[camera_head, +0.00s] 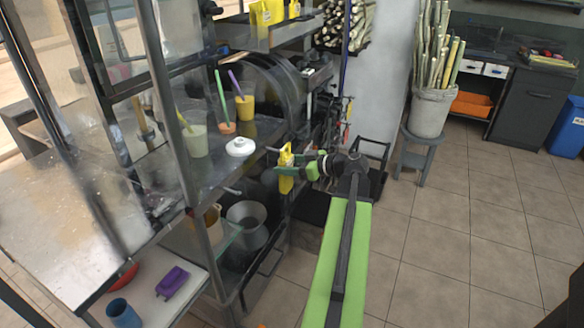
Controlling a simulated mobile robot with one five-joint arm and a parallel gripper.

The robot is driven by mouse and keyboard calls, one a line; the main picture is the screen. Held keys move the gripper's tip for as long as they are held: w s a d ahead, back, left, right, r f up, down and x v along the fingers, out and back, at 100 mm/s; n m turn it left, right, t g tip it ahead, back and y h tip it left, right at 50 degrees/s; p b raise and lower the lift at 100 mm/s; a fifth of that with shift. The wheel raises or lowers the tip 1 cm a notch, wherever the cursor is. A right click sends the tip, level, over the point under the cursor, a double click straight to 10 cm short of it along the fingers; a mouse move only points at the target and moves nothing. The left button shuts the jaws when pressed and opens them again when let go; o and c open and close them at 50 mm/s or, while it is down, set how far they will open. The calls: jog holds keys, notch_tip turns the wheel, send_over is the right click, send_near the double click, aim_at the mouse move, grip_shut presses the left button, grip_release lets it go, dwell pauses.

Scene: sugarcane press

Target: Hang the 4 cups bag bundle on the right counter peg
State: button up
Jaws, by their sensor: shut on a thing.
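My gripper (283,170) is at the end of my arm near the middle of the view, at the right end of the metal counter (222,168). It is shut on a yellow bundle (287,184), which I take for the cups bag bundle. The bundle is held upright, showing above and below the green fingers. Its cups cannot be counted at this size. It is beside the counter's edge; whether it touches anything is unclear. I cannot clearly make out the right counter peg.
A white lid (240,147), a yellow cup (245,107) and a pale green cup (195,141) stand on the counter. A grey pot (247,222) sits below. A bucket of cane (432,108) stands on a stool at the back. The tiled floor (450,235) at right is clear.

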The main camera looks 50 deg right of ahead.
jog(key=shift+b+x, duration=0.6)
jog(key=shift+x, duration=2.3)
jog(key=shift+r, duration=0.2)
jog(key=o, duration=1.3)
jog(key=shift+o, duration=0.2)
